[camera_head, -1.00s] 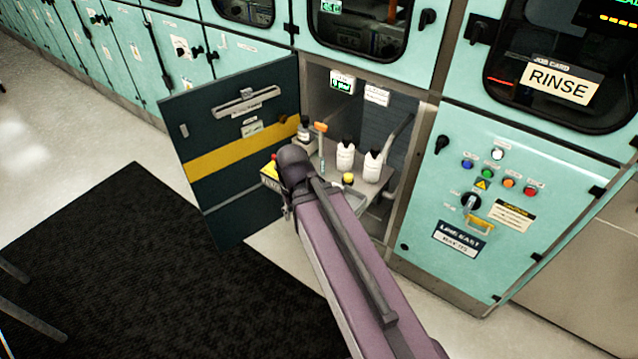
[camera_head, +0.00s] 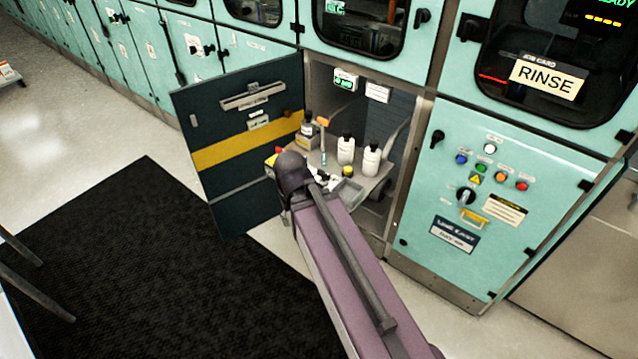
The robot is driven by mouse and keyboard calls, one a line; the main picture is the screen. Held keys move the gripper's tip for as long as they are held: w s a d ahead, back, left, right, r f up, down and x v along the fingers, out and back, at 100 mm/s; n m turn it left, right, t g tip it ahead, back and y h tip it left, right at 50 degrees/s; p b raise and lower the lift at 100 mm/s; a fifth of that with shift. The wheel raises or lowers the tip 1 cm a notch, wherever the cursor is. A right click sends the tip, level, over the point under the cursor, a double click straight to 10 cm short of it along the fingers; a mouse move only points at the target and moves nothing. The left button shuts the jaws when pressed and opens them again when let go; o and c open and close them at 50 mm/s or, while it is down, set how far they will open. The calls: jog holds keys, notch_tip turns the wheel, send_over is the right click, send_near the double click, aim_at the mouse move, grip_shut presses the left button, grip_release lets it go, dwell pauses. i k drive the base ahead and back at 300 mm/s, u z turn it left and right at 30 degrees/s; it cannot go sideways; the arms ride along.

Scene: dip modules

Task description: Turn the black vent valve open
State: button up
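I cannot pick out for certain which part is the black vent valve. Small black handles (camera_head: 197,49) show on the teal doors at the back left. An open cabinet (camera_head: 394,207) stands in the middle, its dark door (camera_head: 225,125) with a yellow stripe swung out to the left. My purple arm reaches from the lower right to a dark joint in front of this cabinet.
Inside the cabinet a shelf holds two white bottles (camera_head: 346,149) (camera_head: 371,160), a dark bottle (camera_head: 307,125), an orange-headed tool (camera_head: 323,122) and a grey tray (camera_head: 347,191). A black mat (camera_head: 130,255) covers the floor at left. Chair-like legs (camera_head: 35,290) stand at the left edge.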

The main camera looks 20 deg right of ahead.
aim_at(325, 177)
jog(key=u, duration=0.15)
jog(key=k, duration=0.55)
jog(key=z, duration=0.85)
jog(key=i, duration=1)
jog(key=z, duration=0.05)
